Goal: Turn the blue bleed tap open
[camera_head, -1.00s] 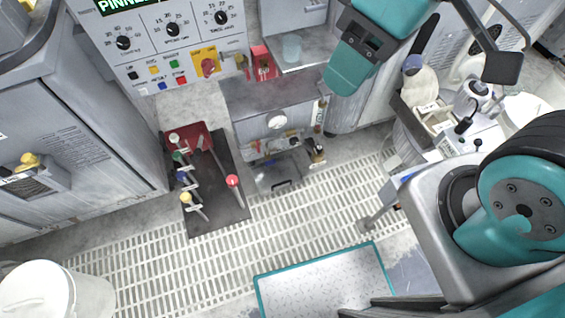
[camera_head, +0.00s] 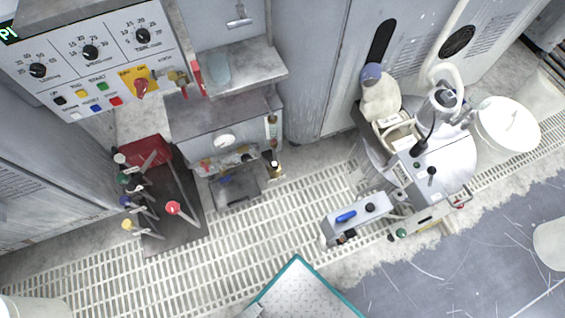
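Two blue items show, and I cannot tell for certain which is the bleed tap. One is a small blue lever handle (camera_head: 346,216) lying flat on top of a grey box (camera_head: 372,209) at the front of the polishing machine. The other is a blue-knobbed lever (camera_head: 126,201) in a row of levers on a dark plate (camera_head: 181,222) at the left. White, green and yellow knobs stand in the same row, and a red-knobbed lever (camera_head: 172,208) is to their right. My gripper and arm are not in view, and nothing touches either blue item.
A polishing machine (camera_head: 452,165) with a round platen stands at the right. A control panel (camera_head: 90,60) with dials is at upper left. A grey shelf unit (camera_head: 227,113) stands between them. A pale slatted floor grating (camera_head: 270,225) lies open in front.

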